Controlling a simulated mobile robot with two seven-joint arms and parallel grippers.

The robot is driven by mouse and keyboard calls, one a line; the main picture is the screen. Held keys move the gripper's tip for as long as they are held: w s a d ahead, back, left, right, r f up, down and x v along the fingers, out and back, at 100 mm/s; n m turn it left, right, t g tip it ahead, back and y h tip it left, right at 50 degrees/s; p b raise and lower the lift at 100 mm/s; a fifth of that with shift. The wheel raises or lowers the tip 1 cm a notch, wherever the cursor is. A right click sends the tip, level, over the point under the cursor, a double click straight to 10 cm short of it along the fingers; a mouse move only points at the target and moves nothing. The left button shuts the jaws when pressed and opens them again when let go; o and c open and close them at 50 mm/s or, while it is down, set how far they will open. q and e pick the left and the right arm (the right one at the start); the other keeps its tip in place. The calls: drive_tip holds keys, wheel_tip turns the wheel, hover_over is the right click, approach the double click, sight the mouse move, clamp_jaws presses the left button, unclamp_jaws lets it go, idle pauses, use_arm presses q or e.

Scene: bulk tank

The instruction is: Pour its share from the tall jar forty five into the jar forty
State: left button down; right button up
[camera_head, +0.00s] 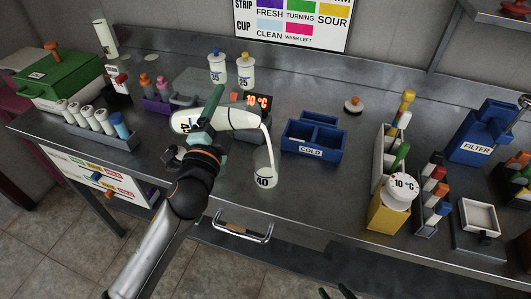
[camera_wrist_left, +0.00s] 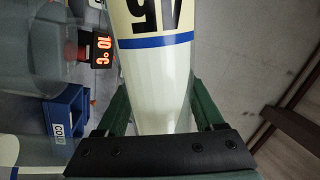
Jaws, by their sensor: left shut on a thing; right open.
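The tall jar forty five (camera_head: 238,117) is tipped nearly level above the bench, its mouth to the right. My left gripper (camera_head: 209,113) is shut around it. The jar also shows close up in the left wrist view (camera_wrist_left: 158,75), with a blue band and part of its number. A thin white stream runs from its mouth down into the jar forty (camera_head: 264,168), which stands upright near the bench's front edge. The jar forty is clear with a pale content; its exact level is hard to tell. My right gripper (camera_head: 336,292) is open at the bottom edge, mostly out of frame.
A blue COLD box (camera_head: 314,139) stands right of the jar forty. A red 10 °C display (camera_head: 257,100) and jars thirty five (camera_head: 217,70) and twenty five (camera_head: 246,73) stand behind. A yellow holder (camera_head: 388,214) is farther right. Bench is clear between the COLD box and yellow holder.

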use_arm(q)
drive_tip(key=shift+f+m, duration=0.15)
drive_tip(key=shift+m, duration=0.15)
use_arm(e)
drive_tip(key=shift+w+a+f, duration=0.2)
drive_tip(key=shift+w+a, duration=0.05)
drive_tip(key=shift+r, duration=0.1)
use_arm(q)
drive_tip(key=shift+d, duration=0.1)
use_arm(e)
drive_tip(key=shift+s+d, duration=0.15)
drive_tip(key=shift+d, duration=0.05)
use_arm(q)
drive_tip(key=shift+s+d+m, duration=0.15)
drive_tip(key=shift+d+m, duration=0.2)
drive_tip(key=shift+m, duration=0.65)
use_arm(e)
drive_tip(key=shift+s+d, duration=0.85)
drive_tip(key=shift+d, duration=0.25)
